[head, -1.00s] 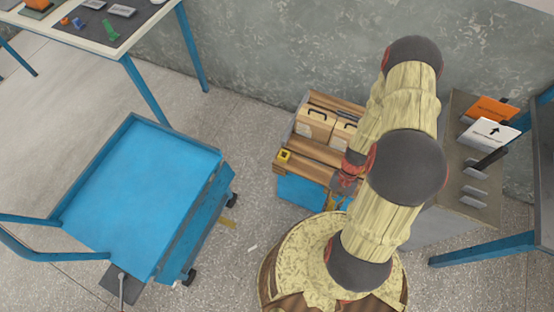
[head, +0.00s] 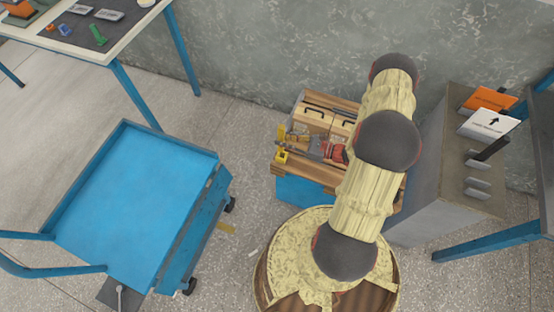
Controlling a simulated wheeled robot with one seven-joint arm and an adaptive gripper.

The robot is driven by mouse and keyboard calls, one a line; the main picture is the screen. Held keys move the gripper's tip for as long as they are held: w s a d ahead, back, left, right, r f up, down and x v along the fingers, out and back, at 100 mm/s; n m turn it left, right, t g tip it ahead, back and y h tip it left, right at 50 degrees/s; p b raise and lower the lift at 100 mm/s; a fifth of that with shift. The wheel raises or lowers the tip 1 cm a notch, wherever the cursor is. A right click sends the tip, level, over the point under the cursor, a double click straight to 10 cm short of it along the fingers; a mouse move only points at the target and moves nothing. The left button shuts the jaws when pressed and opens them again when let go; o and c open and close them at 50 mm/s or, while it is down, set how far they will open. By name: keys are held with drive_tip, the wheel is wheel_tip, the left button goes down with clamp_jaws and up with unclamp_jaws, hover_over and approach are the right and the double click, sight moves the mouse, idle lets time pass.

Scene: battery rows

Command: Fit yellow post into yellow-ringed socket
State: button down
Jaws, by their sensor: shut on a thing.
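The yellow post (head: 281,132) is a small yellow piece at the left end of the wooden-topped blue bench. My gripper (head: 287,139), grey with red parts, reaches leftward over the bench top and is shut on the post. The yellow-ringed socket (head: 282,156) is a yellow square with a dark centre at the bench's front left corner. The post appears just above and behind the socket in the picture. They look apart, but I cannot tell the height between them. My fingers partly hide the post's lower part.
The wooden bench top (head: 333,98) carries pale boxes with dark handles (head: 312,118). A grey cabinet (head: 424,190) with upright cards stands at right. A blue cart (head: 135,190) stands at left with an empty top. Floor shows between cart and bench.

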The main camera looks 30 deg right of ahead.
sight(283, 150)
drive_tip(key=shift+w+d+f, duration=0.2)
drive_tip(key=shift+w+d, duration=0.05)
drive_tip(key=shift+d, duration=0.05)
wheel_tip(283, 150, down, 9)
drive_tip(key=b, duration=0.4)
drive_tip(key=shift+w+f, duration=0.1)
drive_tip(key=shift+f, duration=0.1)
drive_tip(key=shift+f, duration=0.1)
drive_tip(key=c, duration=1.7)
unclamp_jaws()
